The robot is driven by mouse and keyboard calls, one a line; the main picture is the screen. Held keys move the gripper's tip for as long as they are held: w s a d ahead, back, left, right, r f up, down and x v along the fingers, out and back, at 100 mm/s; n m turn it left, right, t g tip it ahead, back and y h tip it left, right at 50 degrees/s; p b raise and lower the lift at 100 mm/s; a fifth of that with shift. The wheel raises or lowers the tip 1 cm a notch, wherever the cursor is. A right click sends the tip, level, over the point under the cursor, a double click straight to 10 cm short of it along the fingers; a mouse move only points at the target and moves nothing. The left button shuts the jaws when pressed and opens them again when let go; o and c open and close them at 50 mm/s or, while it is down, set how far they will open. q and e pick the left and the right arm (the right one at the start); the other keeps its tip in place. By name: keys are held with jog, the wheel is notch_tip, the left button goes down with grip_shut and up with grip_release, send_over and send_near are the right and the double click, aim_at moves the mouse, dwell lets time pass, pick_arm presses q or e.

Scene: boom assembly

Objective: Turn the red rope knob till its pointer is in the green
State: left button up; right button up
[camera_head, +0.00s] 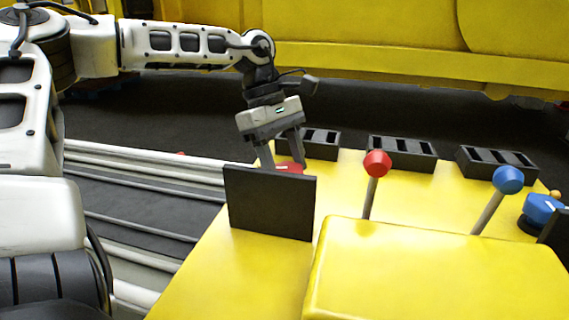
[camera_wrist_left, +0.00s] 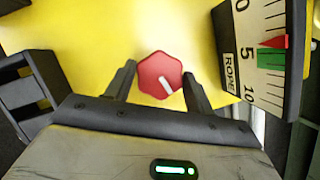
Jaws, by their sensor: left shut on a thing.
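The red rope knob (camera_wrist_left: 160,75) is six-sided with a white line on its top. In the head view it shows partly (camera_head: 290,167) behind a dark upright panel. My left gripper (camera_head: 281,158) reaches down over it from above. In the left wrist view its fingers (camera_wrist_left: 158,88) stand on either side of the knob, shut on it. The gauge marked ROPE (camera_wrist_left: 265,50) has a scale from 0 to 10. Its red pointer (camera_wrist_left: 273,42) is near 5, at the 0-side edge of the green band (camera_wrist_left: 271,60); I cannot tell whether it is inside. My right gripper is not in view.
The dark panel (camera_head: 270,203) stands in front of the knob. A red-topped lever (camera_head: 377,163) and a blue-topped lever (camera_head: 508,180) rise to the right. A blue knob (camera_head: 541,210) is at far right. Black slotted blocks (camera_head: 402,152) line the yellow console's back edge.

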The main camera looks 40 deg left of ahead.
pick_arm(q)
jog(key=shift+m, duration=0.6)
jog(key=o, duration=1)
jog(key=shift+c, duration=0.2)
jog(key=p+v, duration=0.1)
jog(key=v, duration=1.5)
jog(key=shift+w+p, duration=0.3)
jog(key=shift+w, duration=0.05)
jog(key=shift+d, duration=0.1)
